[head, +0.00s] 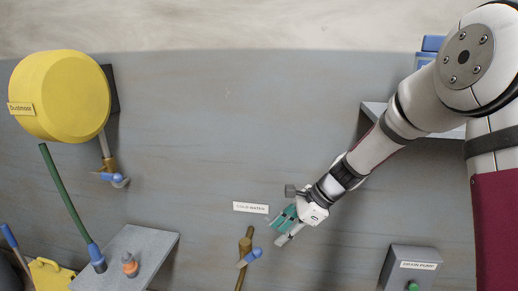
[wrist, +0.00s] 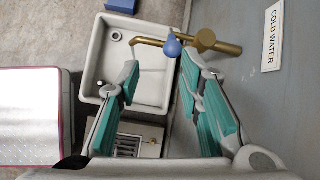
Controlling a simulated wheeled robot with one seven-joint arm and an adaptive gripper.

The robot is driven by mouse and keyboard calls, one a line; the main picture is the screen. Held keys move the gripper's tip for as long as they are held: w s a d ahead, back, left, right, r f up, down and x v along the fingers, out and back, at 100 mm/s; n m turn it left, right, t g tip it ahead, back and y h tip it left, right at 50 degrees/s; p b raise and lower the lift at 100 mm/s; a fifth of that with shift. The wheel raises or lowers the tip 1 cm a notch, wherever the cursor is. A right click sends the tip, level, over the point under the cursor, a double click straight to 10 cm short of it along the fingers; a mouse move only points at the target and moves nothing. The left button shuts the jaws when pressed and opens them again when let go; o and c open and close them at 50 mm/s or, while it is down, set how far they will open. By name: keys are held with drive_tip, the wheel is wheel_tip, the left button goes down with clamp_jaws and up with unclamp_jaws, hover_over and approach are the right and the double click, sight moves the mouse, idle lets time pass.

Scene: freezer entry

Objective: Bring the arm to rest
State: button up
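My gripper (head: 286,226) hangs in front of the grey wall (head: 245,125) in the head view, just right of and below the COLD WATER label (head: 251,208). Its teal-padded fingers (wrist: 160,72) are spread apart in the wrist view, with nothing held between them. The arm reaches down and left from the upper right. The brass tap (head: 246,246) with its blue handle (head: 251,257) is left of and below the gripper. In the wrist view the tap (wrist: 206,41) and its blue handle (wrist: 173,46) show beyond the fingertips, apart from them as far as I can tell.
A sink (wrist: 148,72) lies beyond the fingers. A yellow drum (head: 64,96) is at left, with a green rod (head: 66,194) and a shelf (head: 140,250) bearing an orange-topped item (head: 130,265) below. A control box (head: 409,266) is lower right. A shelf (head: 374,110) is partly behind my arm.

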drive_tip(key=s+d+r+n+t+h+p, duration=0.1)
drive_tip(key=s+d+r+n+h+p, duration=0.25)
drive_tip(key=s+r+n, duration=0.6)
drive_tip(key=s+d+r+n+h+p, duration=0.2)
drive_tip(key=s+d+r+n+p, duration=0.15)
drive_tip(key=s+r, duration=1.05)
drive_tip(key=s+d+r+n+t+h+p, duration=0.1)
drive_tip(key=s+d+n, duration=0.3)
drive_tip(key=s, duration=0.8)
drive_tip(key=shift+d+r+n+t, duration=0.4)
drive_tip(key=shift+d+r, duration=0.2)
drive_tip(key=shift+d, duration=0.1)
drive_tip(key=shift+h, duration=0.25)
